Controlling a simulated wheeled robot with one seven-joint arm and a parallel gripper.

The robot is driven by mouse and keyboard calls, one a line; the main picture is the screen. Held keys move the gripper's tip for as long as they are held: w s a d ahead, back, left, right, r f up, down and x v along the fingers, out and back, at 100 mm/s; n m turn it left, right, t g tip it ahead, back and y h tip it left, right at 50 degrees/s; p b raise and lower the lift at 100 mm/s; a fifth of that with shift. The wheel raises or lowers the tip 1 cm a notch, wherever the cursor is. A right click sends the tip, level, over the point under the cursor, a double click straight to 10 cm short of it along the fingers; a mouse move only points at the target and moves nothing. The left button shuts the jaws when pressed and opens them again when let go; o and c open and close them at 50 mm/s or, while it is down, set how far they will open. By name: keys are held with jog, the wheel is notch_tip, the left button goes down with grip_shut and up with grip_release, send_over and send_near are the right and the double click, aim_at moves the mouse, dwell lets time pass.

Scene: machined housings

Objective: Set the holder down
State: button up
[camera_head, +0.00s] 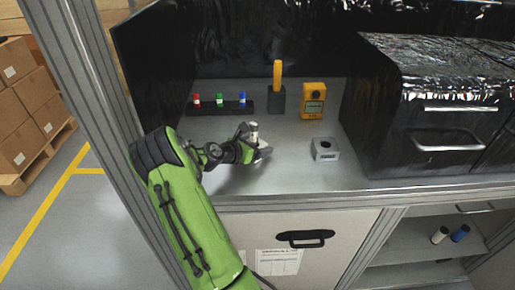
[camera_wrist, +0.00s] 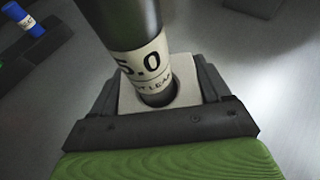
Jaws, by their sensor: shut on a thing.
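My gripper (camera_head: 257,149) is over the metal worktop, closed around a light grey block-shaped holder (camera_wrist: 184,73). The wrist view shows the gripper (camera_wrist: 160,92) with one dark jaw on each side of it. A cylinder (camera_wrist: 143,65) with a dark upper body and a white "5.0" label stands in the round hole of the holder. The cylinder also shows upright at the gripper in the head view (camera_head: 253,131). The gripper hides most of the holder there. I cannot tell whether the holder's underside touches the worktop.
A grey housing (camera_head: 325,149) with a dark hole sits to the right. Behind are a black rack (camera_head: 207,108) with red, green and blue cylinders, a dark stand with a yellow tool (camera_head: 278,73), and a yellow meter (camera_head: 313,101). A black-wrapped cabinet (camera_head: 390,110) bounds the right.

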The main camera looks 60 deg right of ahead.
jog(key=o, duration=1.1)
jog(key=shift+f, duration=0.1)
jog(key=shift+o, duration=0.2)
